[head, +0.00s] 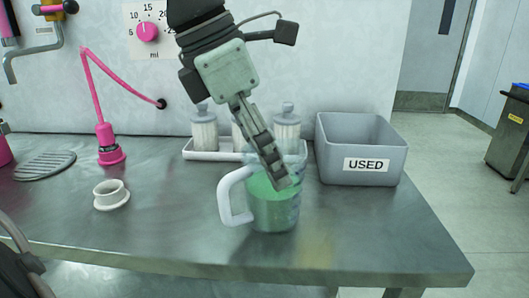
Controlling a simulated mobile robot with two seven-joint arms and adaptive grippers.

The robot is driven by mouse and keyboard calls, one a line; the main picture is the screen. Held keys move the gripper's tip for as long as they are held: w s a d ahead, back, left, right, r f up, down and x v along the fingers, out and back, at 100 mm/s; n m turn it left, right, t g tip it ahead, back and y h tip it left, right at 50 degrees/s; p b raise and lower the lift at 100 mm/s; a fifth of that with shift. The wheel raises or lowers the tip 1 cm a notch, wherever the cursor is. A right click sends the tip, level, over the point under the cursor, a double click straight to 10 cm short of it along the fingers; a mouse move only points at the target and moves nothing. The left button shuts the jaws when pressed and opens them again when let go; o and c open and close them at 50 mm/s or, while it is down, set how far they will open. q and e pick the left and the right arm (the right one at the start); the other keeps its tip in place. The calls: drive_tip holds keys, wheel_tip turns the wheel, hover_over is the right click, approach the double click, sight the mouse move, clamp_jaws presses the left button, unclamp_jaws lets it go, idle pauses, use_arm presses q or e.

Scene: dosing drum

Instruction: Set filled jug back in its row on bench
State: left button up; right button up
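A clear jug (272,212) with a white handle (229,196) on its left holds green liquid. It is upright at the bench's (150,238) front middle; I cannot tell whether its base touches the steel. My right gripper (279,178) comes down from above, its fingers overlapping the jug's upper body. They are seen edge-on, so the gap between them and any grip on the jug are hidden. A dark part at the lower left edge looks like my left gripper (25,268), mostly cut off. No other jug is clearly visible.
A white tray (190,154) with lidded jars (203,130) stands behind the jug. A grey bin marked USED (361,150) is at the right. A white ring (111,195), pink nozzle (110,148) and grey drain grille (45,165) are at the left. Bench front right is clear.

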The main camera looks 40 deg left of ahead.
use_arm(q)
drive_tip(key=shift+o, duration=1)
use_arm(e)
drive_tip(key=shift+a, duration=0.1)
use_arm(q)
drive_tip(key=p+v, duration=0.1)
drive_tip(key=v, duration=1.1)
drive_tip(key=shift+r, duration=0.2)
use_arm(e)
wheel_tip(320, 180, down, 3)
drive_tip(key=shift+w+a+r, duration=0.1)
drive_tip(key=shift+w+r, duration=0.05)
use_arm(q)
drive_tip(key=shift+d, duration=0.1)
use_arm(e)
drive_tip(key=shift+s+d, duration=0.2)
